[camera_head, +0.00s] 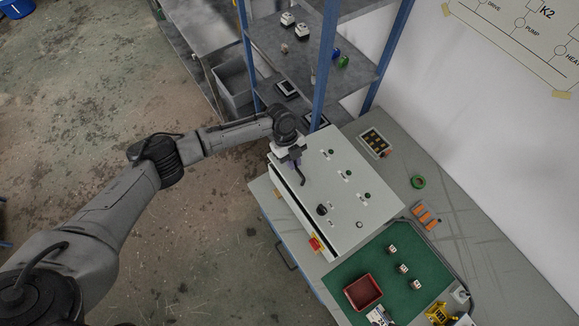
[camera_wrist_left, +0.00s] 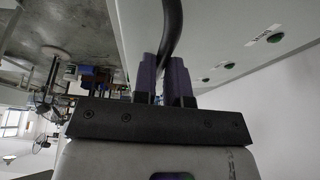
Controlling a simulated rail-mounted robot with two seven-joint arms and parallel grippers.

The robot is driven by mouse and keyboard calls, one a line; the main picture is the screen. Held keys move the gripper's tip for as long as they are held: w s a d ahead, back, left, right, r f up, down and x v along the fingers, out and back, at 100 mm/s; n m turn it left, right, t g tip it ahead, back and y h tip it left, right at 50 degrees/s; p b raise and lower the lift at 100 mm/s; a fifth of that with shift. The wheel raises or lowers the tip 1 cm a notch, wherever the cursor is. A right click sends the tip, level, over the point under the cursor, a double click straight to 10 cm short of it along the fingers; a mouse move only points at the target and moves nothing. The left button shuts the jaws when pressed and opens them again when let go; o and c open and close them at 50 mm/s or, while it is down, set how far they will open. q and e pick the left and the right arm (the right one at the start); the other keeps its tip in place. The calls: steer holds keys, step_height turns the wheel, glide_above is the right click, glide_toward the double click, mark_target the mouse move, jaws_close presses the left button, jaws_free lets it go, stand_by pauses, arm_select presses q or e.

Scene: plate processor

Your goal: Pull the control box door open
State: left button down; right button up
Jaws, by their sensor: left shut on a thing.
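The control box is a light grey cabinet on the workbench in the head view. Its door (camera_head: 345,172) faces up toward the camera and carries several buttons, a dark knob (camera_head: 321,209) and small labels. A dark line runs along the door's left edge; I cannot tell if this is a gap. My left gripper (camera_head: 299,167) is at the door's upper left part, shut on the black curved handle. In the left wrist view the handle (camera_wrist_left: 172,30) passes between the two dark fingers (camera_wrist_left: 166,80), and part of the door with green buttons (camera_wrist_left: 275,38) shows. My right gripper is not in view.
A green mat (camera_head: 410,257) with a red tray (camera_head: 363,292) and small parts lies at the lower right. A keypad box (camera_head: 374,142), green tape (camera_head: 418,182) and orange parts (camera_head: 426,215) lie right of the box. A blue shelf post (camera_head: 326,62) stands close behind it.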

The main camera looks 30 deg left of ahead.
arm_select(q)
steer(key=w+d+r+b, duration=0.1)
steer(key=w+d+r, duration=0.2)
steer(key=w+r, duration=0.3)
steer(key=shift+r+g, duration=0.3)
steer(key=shift+r, duration=1.25)
steer(key=shift+f, duration=0.1)
